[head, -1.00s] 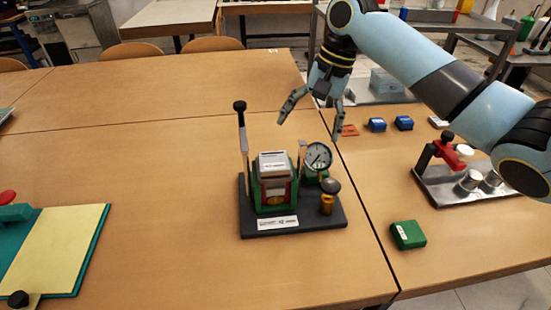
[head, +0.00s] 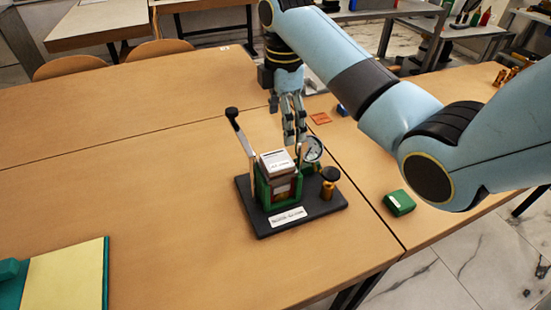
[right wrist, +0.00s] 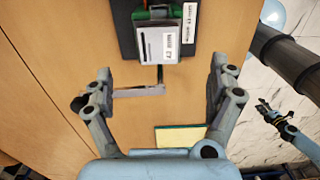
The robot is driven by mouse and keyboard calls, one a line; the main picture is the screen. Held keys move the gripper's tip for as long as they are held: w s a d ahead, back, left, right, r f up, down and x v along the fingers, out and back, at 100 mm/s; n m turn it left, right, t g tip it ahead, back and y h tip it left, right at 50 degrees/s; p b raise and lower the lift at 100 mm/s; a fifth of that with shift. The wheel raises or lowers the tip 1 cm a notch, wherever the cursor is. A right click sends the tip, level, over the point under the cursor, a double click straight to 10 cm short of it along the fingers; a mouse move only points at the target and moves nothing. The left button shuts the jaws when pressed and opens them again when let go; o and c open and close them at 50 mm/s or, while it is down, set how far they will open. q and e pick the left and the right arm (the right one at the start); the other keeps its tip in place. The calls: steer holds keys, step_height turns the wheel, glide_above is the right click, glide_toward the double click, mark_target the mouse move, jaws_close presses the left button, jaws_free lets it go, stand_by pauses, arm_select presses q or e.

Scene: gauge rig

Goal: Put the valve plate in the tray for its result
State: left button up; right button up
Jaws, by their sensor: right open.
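The gauge rig (head: 322,203) has a black base, an upright lever, a dial gauge (head: 311,148) and a brass knob. Its green holder (head: 262,190) carries a block with a white, labelled top (head: 277,162). That top also shows in the right wrist view (right wrist: 160,43). I cannot tell which part is the valve plate. My right gripper (head: 296,143) is open and empty, pointing down above the rig's back side by the gauge. In the right wrist view its fingers (right wrist: 150,98) are wide apart. My left gripper (right wrist: 276,117) seems to show small at right there; its jaws are unclear.
A green box (head: 399,203) lies right of the rig. An orange flat piece (head: 320,118) and a partly hidden blue block (head: 342,110) lie behind. A yellow-topped green board (head: 70,275) is at front left. My right arm hides much of the right table. Table left of the rig is clear.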

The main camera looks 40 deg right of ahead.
mark_target(281, 159)
step_height(281, 159, down, 4)
steer(key=shift+d+f, duration=0.1)
steer(key=shift+d, duration=0.05)
steer(key=shift+w+a+f, duration=0.1)
steer(key=shift+a+f, duration=0.1)
steer(key=shift+f, duration=0.45)
step_height(281, 159, down, 5)
steer(key=shift+a+r+p, duration=0.1)
steer(key=shift+a+p, duration=0.05)
steer(key=shift+p, duration=0.15)
steer(key=c, duration=1.5)
